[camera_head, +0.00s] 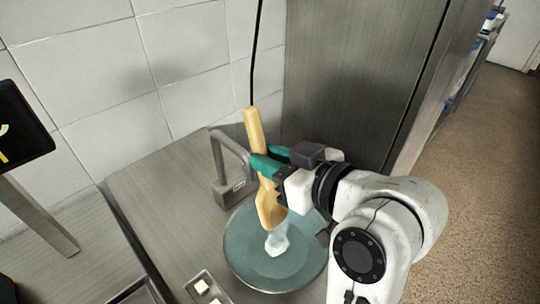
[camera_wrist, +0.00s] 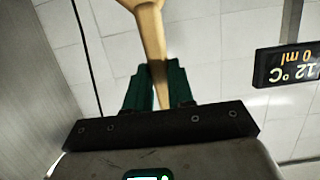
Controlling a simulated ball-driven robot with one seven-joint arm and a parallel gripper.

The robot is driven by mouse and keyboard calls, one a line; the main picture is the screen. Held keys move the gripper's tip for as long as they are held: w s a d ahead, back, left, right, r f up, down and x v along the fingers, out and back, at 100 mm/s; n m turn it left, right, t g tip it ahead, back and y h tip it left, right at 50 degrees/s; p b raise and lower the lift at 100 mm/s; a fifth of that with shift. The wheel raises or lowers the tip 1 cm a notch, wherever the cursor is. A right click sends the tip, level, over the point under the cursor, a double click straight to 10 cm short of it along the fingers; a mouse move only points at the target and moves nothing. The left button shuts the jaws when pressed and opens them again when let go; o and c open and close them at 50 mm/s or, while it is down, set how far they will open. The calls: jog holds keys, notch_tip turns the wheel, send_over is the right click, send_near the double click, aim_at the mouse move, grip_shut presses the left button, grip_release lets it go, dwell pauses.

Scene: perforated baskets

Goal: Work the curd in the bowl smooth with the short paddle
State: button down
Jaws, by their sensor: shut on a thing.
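A short wooden paddle (camera_head: 268,208) stands nearly upright, gripped by the teal fingers of my gripper (camera_head: 268,164). Its handle rises above the fingers, and its broader lower end points down over the bowl. In the wrist view the paddle (camera_wrist: 152,40) runs between the fingers of my gripper (camera_wrist: 160,85). A wide, shallow blue-green bowl (camera_head: 245,257) is on the steel counter under the paddle. A pale, glossy lump of curd (camera_head: 278,241) shows at the paddle's lower tip. Whether the tip touches the bowl's floor is hidden.
A grey metal bracket (camera_head: 222,165) stands on the counter behind the bowl. A small tray (camera_head: 208,287) with white cubes sits in front. A display (camera_head: 20,125) on a post stands at left; it also shows in the wrist view (camera_wrist: 288,64). A tall steel cabinet (camera_head: 350,70) is behind my arm.

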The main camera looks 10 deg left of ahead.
aim_at(269, 186)
jog(key=shift+f+b, duration=2.35)
jog(key=shift+f, duration=0.3)
jog(key=shift+f, duration=0.25)
jog(key=shift+w+d, duration=0.4)
jog(key=shift+s+a+f, duration=0.1)
jog(key=shift+s, duration=0.05)
jog(key=shift+s+a, duration=0.5)
jog(key=shift+s, duration=0.15)
jog(key=shift+w+d, duration=0.1)
jog(key=shift+w+d+p, duration=0.45)
jog(key=shift+w+p, duration=0.05)
jog(key=shift+w, duration=0.15)
